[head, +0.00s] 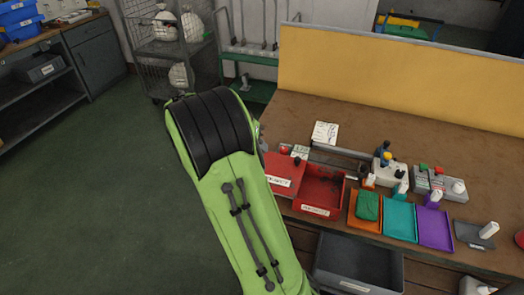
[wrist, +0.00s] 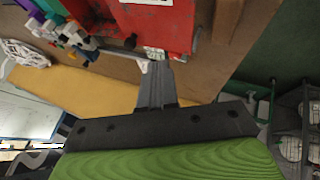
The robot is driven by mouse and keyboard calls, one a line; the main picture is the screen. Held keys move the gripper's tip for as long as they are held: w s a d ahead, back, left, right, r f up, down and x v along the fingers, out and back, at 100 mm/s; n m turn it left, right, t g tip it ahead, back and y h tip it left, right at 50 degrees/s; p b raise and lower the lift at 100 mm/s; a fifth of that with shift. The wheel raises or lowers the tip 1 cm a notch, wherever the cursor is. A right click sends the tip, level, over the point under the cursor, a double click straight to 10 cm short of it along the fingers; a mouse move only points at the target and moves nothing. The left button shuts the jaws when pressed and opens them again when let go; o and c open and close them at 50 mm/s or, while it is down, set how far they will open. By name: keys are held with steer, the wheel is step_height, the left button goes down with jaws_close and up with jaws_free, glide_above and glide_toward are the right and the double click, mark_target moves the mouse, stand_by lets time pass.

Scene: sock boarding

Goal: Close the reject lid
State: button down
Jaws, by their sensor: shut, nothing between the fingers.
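A red open bin (head: 322,186) with a white front label stands on the brown workbench in the head view. A flat red panel with a white label (head: 278,181), likely the reject lid, lies just left of it, partly covered by my green arm. In the wrist view a red surface (wrist: 165,30) fills the top middle, with a white label at its upper edge; I cannot tell if it is lid or bin. My gripper (wrist: 155,66) is shut and empty, its fingertips near that red surface; contact cannot be told. My arm hides the gripper in the head view.
Orange (head: 365,224), teal (head: 400,222) and purple (head: 436,230) trays stand right of the red bin. A grey bin (head: 358,262) is below the bench front. A yellow panel (head: 350,85) backs the bench. Green floor is clear at left.

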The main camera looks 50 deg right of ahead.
mark_target(288, 166)
steer(key=b+x, duration=0.2)
steer(key=x, duration=0.6)
steer(key=shift+f, duration=0.2)
steer(key=shift+s+d+r+b, duration=0.1)
steer(key=shift+s+d+b, duration=0.25)
steer(key=shift+s, duration=0.25)
steer(key=shift+s+d+r+b, duration=0.1)
steer(key=shift+s+d+b, duration=0.1)
steer(key=shift+s+d, duration=0.3)
steer(key=shift+s+d+r, duration=0.1)
steer(key=shift+s+d, duration=0.1)
steer(key=shift+s, duration=0.25)
steer(key=shift+s, duration=0.1)
steer(key=shift+s+d, duration=0.15)
steer(key=shift+s, duration=0.15)
steer(key=s+d+b, duration=0.2)
steer(key=s+d, duration=0.3)
steer(key=s, duration=0.6)
steer(key=shift+s, duration=0.35)
